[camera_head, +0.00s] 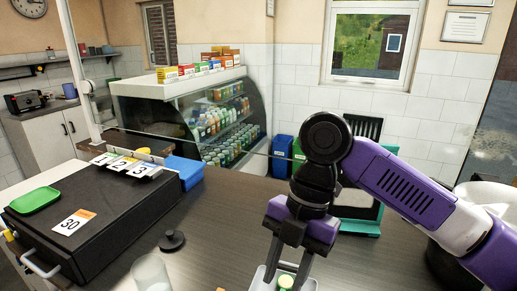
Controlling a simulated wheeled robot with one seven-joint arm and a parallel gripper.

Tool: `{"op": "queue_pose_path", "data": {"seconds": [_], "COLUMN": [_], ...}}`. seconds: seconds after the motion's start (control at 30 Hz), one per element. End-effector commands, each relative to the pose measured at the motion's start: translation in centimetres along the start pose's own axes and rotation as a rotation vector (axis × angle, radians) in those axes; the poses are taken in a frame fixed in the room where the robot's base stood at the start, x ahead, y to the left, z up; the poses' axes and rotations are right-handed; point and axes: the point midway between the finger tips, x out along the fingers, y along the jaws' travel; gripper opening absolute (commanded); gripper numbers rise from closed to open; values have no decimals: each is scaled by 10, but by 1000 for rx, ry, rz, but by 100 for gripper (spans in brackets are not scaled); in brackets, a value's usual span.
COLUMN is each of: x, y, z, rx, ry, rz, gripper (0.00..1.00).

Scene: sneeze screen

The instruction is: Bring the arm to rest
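My gripper (286,268) is at the lower right of the centre, under my purple and white arm, and points down over the counter. Its two dark fingers are apart, with a gap between them.
A black box (100,225) with a green tray (35,200), a "30" card and number cards stands left. A clear glass (150,272) and a black knobbed disc (172,240) are on the counter (215,215). Behind are a transparent screen and a bottle display case (215,120).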

Motion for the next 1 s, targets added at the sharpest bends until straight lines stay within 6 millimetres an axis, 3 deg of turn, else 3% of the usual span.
{"op": "queue_pose_path", "data": {"seconds": [0.37, 0.7, 0.83, 1.0], "x": [-17, -44, -61, -78], "y": [81, 164, 177, 169], "z": [4, -17, -21, -13], "rx": [220, 467, 584, 738], "ry": [-44, 207, 375, 588], "rz": [390, 943, 1170, 1425], "gripper": [36, 36, 36, 36]}}
